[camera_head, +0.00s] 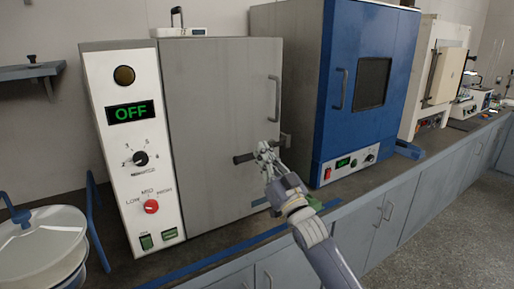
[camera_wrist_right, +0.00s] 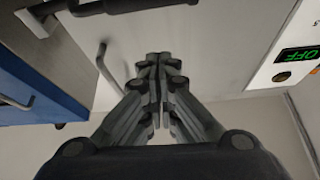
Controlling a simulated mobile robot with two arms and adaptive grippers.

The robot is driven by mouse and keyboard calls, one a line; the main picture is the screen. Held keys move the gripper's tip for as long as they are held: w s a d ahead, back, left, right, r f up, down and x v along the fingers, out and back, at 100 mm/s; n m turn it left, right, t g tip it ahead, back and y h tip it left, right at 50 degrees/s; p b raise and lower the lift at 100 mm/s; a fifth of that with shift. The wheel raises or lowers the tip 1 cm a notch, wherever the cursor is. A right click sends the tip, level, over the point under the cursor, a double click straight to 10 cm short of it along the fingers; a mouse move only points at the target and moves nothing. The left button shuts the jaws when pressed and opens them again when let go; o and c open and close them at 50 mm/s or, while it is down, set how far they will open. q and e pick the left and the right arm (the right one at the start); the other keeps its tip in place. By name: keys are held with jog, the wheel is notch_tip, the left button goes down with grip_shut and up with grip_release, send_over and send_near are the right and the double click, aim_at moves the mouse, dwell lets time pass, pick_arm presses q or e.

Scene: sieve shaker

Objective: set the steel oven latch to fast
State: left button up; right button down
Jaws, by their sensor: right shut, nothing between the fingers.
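The steel oven (camera_head: 215,100) stands on the counter with its grey door shut. Its latch (camera_head: 244,158) is a dark bar low on the door near the right edge, lying roughly level. The latch also shows along the top edge of the right wrist view (camera_wrist_right: 135,4), which is turned over. My right gripper (camera_head: 265,151) is shut and empty in front of the door, at the latch's right end in the head view. In the wrist view its fingertips are a little apart from the bar in the picture. No marking for fast is readable. My left gripper is out of view.
The steel oven's door handle (camera_head: 277,98) stands out above my gripper. The white control panel (camera_head: 128,140) reads OFF and has knobs. A blue oven (camera_head: 365,80) stands close on the right. A round pale object (camera_head: 42,245) and blue frame (camera_head: 95,220) are at left.

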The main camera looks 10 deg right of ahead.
jog(key=v, duration=0.5)
jog(key=shift+s+d+f+b, duration=0.15)
jog(key=shift+d+f+b, duration=0.1)
jog(key=shift+b, duration=0.15)
